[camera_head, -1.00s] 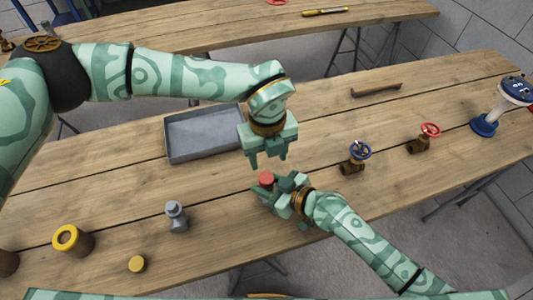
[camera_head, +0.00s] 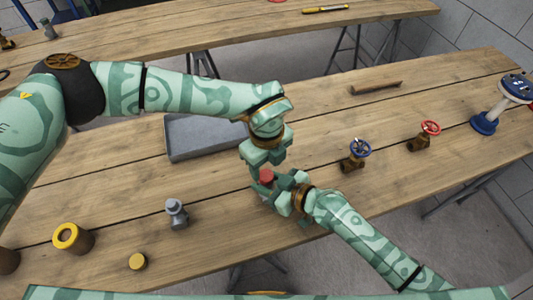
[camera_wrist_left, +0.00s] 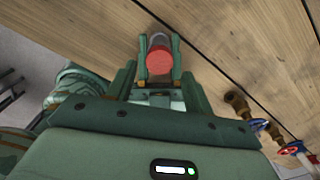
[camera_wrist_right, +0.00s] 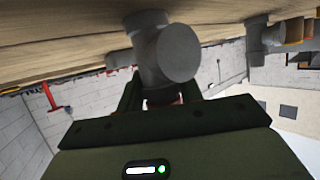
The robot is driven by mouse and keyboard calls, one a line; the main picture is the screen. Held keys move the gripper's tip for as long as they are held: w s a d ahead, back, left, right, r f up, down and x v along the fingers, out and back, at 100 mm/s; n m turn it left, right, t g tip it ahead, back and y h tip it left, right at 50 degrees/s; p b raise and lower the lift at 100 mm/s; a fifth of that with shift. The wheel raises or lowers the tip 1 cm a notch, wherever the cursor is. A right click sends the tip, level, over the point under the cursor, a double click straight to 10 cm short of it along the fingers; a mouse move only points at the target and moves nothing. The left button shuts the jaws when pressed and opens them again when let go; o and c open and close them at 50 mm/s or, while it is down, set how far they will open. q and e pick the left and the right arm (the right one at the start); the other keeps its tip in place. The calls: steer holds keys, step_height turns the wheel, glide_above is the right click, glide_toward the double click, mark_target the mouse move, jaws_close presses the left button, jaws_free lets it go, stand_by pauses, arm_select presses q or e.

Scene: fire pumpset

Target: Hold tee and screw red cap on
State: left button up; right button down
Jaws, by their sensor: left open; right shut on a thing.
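The red cap (camera_head: 266,176) is at the upper end of the grey tee, and I cannot tell how it is seated. My right gripper (camera_head: 274,190) is shut on the tee (camera_wrist_right: 165,50), which is mostly hidden in the head view. My left gripper (camera_head: 262,166) is pointing down just above the cap. In the left wrist view its open fingers (camera_wrist_left: 159,46) stand on both sides of the red cap (camera_wrist_left: 159,64); contact is not clear. A sliver of red (camera_wrist_right: 165,102) shows behind the tee in the right wrist view.
A grey tray (camera_head: 205,137) lies behind the grippers. A blue-wheeled valve (camera_head: 354,156) and a red-wheeled valve (camera_head: 425,136) stand at right.

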mark_target(266, 175)
arm_select(q)
steer(key=shift+f, duration=1.8)
steer(key=c, duration=1)
steer(key=o, duration=1.1)
steer(key=shift+r, duration=0.15)
steer(key=shift+r, duration=2.15)
steer(key=shift+c, duration=0.5)
